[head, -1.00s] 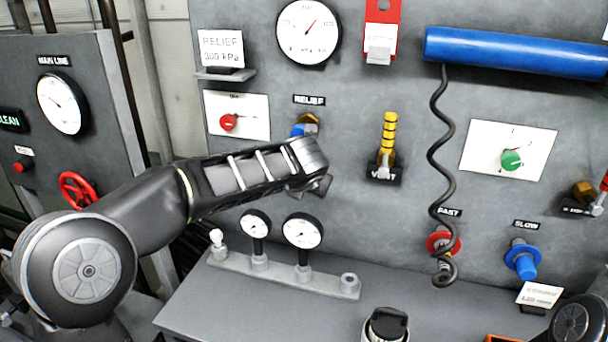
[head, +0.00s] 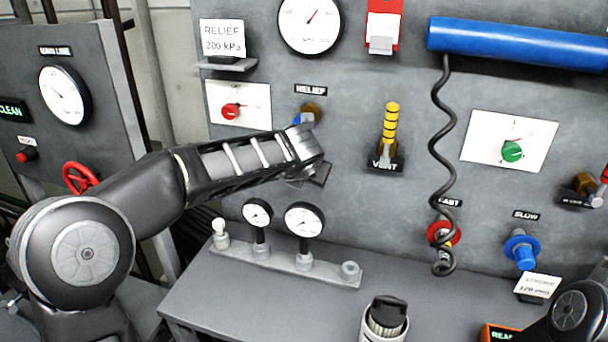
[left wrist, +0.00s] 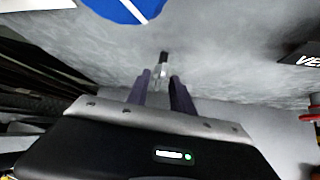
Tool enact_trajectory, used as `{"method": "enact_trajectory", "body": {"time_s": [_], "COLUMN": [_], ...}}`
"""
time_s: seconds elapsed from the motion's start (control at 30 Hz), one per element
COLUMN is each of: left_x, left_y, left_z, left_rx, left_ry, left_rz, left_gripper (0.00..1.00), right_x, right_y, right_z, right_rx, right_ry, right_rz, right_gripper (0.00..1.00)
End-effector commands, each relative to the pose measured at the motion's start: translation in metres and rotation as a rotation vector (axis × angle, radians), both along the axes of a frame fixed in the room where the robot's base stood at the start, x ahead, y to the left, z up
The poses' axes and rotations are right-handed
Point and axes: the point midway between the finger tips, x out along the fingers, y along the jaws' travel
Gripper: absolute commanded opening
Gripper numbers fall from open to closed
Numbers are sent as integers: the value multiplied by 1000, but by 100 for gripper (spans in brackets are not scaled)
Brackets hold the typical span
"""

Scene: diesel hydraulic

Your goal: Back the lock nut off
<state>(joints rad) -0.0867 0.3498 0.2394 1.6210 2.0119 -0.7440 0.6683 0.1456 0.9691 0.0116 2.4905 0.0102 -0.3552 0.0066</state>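The relief valve has a brass part (head: 311,109) and a blue part (head: 297,120) under the RELIEF label (head: 310,90) on the grey panel. My left wrist partly covers it in the head view, and I cannot make out a separate lock nut. My left gripper (head: 312,176) is just below the valve, close to the panel. In the left wrist view its two fingers (left wrist: 160,76) are apart. A small silver piece with a dark tip (left wrist: 163,66) shows between or beyond the fingertips; contact cannot be told. A blue rounded part (left wrist: 128,8) is at the top. My right gripper is out of view.
Two small gauges (head: 304,219) stand on a manifold bar below my left gripper. The yellow-banded VENT valve (head: 389,130) is to the right. A coiled black hose (head: 439,150) hangs farther right. A dark-capped cylinder (head: 385,318) stands on the bench front.

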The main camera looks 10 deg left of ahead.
Motion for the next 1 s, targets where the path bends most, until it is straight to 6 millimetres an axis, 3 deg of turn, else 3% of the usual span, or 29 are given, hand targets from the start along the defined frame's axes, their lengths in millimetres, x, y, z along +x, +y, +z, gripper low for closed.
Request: {"method": "enact_trajectory", "body": {"time_s": [0.53,1.0], "left_x": [-50,-56], "left_y": [-10,-11], "left_z": [47,52], "left_rx": [0,-1], "left_ry": [-1,1], "left_rz": [0,0], "left_gripper": [28,28], "right_x": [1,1], "right_y": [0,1], "right_z": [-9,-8], "right_rx": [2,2], "right_ry": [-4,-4], "right_rz": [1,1], "right_gripper": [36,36]}}
